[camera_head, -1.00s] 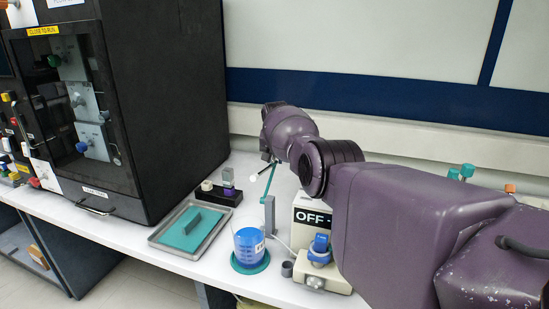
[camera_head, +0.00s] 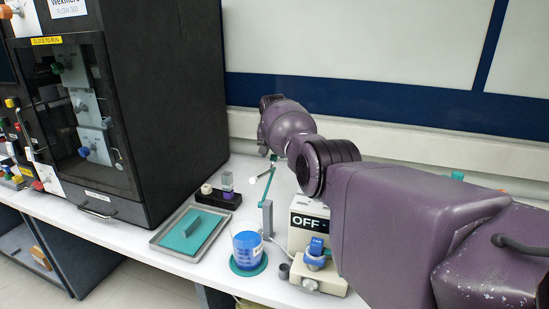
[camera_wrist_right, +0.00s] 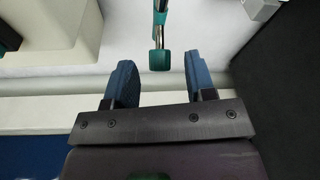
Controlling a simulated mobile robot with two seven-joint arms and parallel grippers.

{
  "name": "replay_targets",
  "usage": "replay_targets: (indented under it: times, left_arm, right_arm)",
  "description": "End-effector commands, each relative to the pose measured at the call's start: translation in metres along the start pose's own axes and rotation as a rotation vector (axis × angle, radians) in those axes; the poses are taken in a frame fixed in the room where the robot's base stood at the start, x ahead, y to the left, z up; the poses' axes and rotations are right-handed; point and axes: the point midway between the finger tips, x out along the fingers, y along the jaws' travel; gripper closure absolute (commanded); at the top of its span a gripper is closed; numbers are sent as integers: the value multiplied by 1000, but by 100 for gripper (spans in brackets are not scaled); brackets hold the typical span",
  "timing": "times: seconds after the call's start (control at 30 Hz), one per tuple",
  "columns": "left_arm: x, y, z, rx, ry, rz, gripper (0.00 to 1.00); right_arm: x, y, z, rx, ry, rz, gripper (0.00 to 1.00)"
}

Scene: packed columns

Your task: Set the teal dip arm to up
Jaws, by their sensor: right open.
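The teal dip arm (camera_head: 266,187) slants steeply upward from a grey post (camera_head: 267,218) beside the beaker of blue liquid (camera_head: 247,245). A thin rod with a white ball (camera_head: 252,180) is beside it. My right gripper (camera_head: 272,158) is near the dip arm's upper end, its fingers small and partly hidden by my wrist. In the right wrist view, its two blue fingers (camera_wrist_right: 163,76) are open and apart. A teal end piece (camera_wrist_right: 159,60), apparently the dip arm's, lies just ahead of the gap between them, not gripped. My left gripper is not seen.
A box marked OFF (camera_head: 309,222) with a blue knob stands right of the post. A tray with a teal mat (camera_head: 195,232) and a black block holder (camera_head: 222,198) lie to the left. A large black cabinet (camera_head: 165,100) stands at left. The wall closes the back.

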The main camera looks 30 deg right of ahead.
Motion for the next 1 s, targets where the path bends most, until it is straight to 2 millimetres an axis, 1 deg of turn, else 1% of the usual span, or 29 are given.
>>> replay_targets:
  times: [0.03, 0.1, 0.2, 0.33, 0.43, 0.57, 1.0]
  left_arm:
    - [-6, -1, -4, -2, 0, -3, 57]
    - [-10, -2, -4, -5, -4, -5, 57]
    - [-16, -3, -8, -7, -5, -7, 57]
    - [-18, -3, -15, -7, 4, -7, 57]
    - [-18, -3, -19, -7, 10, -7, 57]
    - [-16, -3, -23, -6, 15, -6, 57]
    - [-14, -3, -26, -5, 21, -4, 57]
  right_arm:
    - [-17, 0, -1, 0, 5, -3, 50]
    - [-28, 0, -1, 0, 3, -2, 50]
    - [-40, 0, 0, -1, 1, 0, 50]
    - [-50, 0, 1, -1, -2, 1, 50]
    - [-54, 0, 1, -1, -2, 2, 50]
    - [-55, 0, 2, -2, -4, 2, 50]
    - [-54, 0, 2, -2, -4, 2, 50]
